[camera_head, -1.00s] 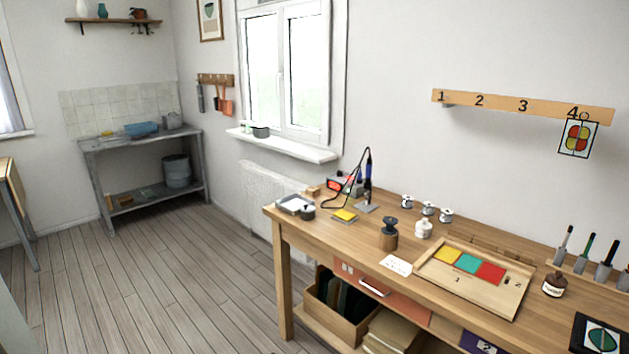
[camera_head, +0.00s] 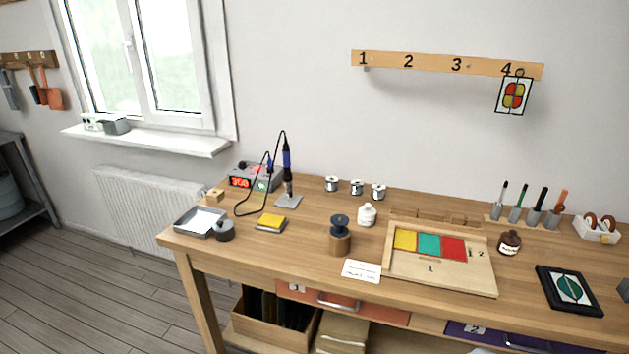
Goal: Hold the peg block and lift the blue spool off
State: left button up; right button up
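A round wooden block (camera_head: 340,245), which looks like the peg block, stands upright on the workbench, left of the white card and the tray. A dark slate-blue spool (camera_head: 340,221) sits on top of it. The spool hides the top of the block, so I cannot see a peg. Neither of my grippers is in view.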

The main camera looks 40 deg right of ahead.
aim_at(338, 231)
jog(key=z, duration=0.7)
jog(key=i, duration=0.9)
jog(key=z, duration=0.9)
